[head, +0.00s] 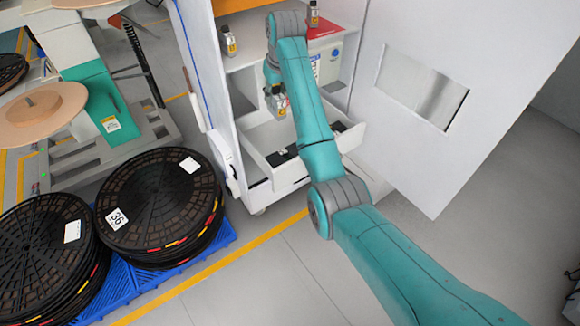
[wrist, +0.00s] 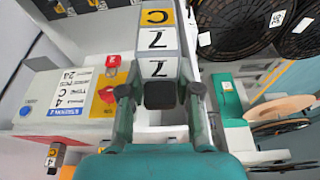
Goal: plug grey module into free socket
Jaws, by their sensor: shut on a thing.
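My gripper (wrist: 160,95) is shut on a grey module (wrist: 155,42) with a yellow label and black "C" and "7" marks. In the head view the held module (head: 280,104) hangs above the open white drawer (head: 262,140), apart from it. The gripper itself is mostly hidden behind my arm there. Dark sockets (head: 282,156) show inside the drawer, partly covered by my arm. I cannot tell which socket is free. In the wrist view, part of the drawer with dark slots (wrist: 88,30) is at the upper left.
Another module (head: 228,42) stands on the cabinet shelf at left, and one (head: 313,14) stands by a red surface (head: 325,28). A white cabinet door (head: 450,90) is open at right. Stacked black reels (head: 160,205) sit on a blue pallet (head: 140,280).

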